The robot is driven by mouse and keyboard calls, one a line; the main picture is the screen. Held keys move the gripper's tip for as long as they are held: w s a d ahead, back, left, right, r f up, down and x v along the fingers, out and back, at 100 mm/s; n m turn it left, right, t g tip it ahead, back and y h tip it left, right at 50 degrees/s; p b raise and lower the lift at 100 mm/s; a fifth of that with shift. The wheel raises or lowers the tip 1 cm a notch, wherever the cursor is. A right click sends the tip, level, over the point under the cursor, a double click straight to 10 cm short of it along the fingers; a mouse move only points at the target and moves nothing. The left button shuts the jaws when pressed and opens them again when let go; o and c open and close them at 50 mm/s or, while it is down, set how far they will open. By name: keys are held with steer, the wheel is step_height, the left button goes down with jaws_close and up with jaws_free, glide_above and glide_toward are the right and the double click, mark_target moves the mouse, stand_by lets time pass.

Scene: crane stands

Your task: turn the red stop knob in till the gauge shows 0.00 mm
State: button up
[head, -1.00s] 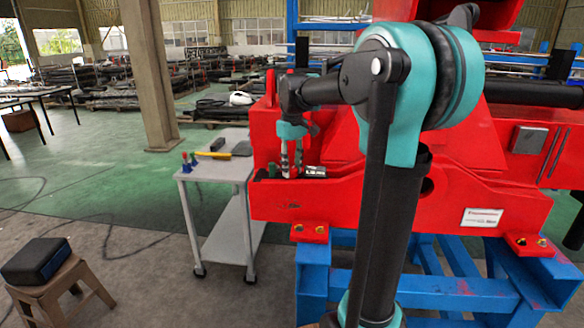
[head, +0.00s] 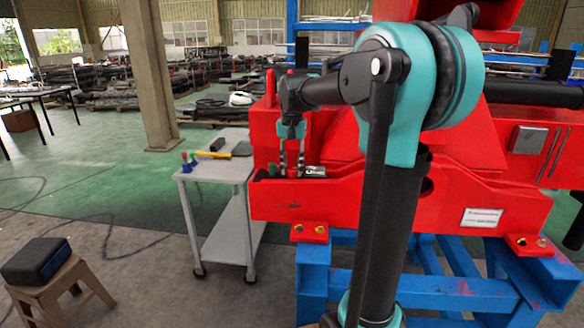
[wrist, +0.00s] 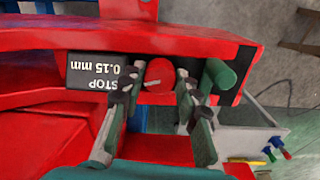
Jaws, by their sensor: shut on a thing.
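The red stop knob (wrist: 158,76) sits in a recess of the red crane part, in the middle of the wrist view. My gripper (wrist: 157,90) is shut on the knob, one finger on each side of it. The gauge (wrist: 98,76), a dark display left of the knob in the wrist view, appears upside down and reads STOP 0.15 mm. In the head view the gauge (head: 313,171) is too small to read.
A green cylinder (wrist: 220,73) stands close to the right finger in the wrist view. The recess has raised red walls (wrist: 160,40). A grey cart (head: 215,168) with small tools stands left of the red crane part (head: 390,206) in the head view.

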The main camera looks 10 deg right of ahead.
mark_target(292, 169)
steer(key=m, duration=0.5)
steer(key=shift+m, duration=0.4)
stand_by(0.3)
steer(key=o, duration=1.2)
steer(key=shift+c, duration=0.2)
steer(key=shift+r, duration=0.15)
steer(key=shift+r, duration=3.9)
